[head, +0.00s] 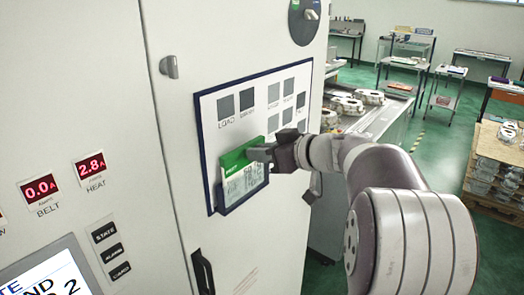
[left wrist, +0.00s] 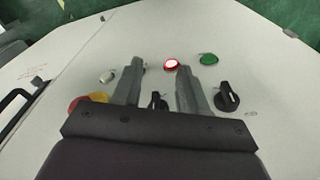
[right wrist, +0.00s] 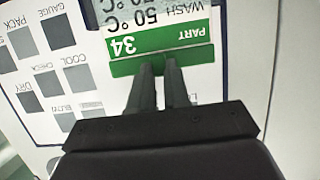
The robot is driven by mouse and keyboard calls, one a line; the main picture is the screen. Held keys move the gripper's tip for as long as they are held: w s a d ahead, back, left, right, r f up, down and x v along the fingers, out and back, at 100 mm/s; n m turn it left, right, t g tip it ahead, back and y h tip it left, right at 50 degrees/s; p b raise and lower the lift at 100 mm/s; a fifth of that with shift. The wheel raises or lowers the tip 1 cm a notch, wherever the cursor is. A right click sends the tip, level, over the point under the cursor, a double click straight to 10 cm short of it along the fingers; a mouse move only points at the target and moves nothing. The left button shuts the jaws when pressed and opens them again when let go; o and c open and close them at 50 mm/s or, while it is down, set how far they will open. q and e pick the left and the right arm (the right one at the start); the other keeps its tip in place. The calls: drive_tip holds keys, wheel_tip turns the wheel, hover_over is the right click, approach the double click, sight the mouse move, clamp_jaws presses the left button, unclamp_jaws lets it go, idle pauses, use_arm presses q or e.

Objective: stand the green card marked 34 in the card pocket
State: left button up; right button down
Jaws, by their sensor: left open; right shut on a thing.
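The green card marked 34 (head: 236,159) is upright against the label board on the white cabinet. Its green band reads "PART 34" upside down in the right wrist view (right wrist: 160,45). My right gripper (head: 263,153) is shut on the card's green top edge; its fingers (right wrist: 160,68) also show in the right wrist view. The card pocket (head: 245,201), with a dark blue edge, is around or just behind the card's lower part; I cannot tell how deep the card sits. My left gripper (left wrist: 160,62) is open and empty above a control panel, outside the head view.
The label board (head: 207,112) carries several grey squares. A cabinet handle (head: 203,271) is below it. Under my left gripper are a red-lit button (left wrist: 171,65), a green button (left wrist: 208,59) and black knobs (left wrist: 227,97). A bench with castings (head: 368,97) stands behind my right arm.

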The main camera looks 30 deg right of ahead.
drive_tip(key=shift+f, duration=0.15)
drive_tip(key=c, duration=1)
unclamp_jaws()
drive_tip(key=b+v, duration=0.3)
drive_tip(key=v, duration=0.9)
drive_tip(key=shift+s+d, duration=0.1)
drive_tip(key=shift+s, duration=0.2)
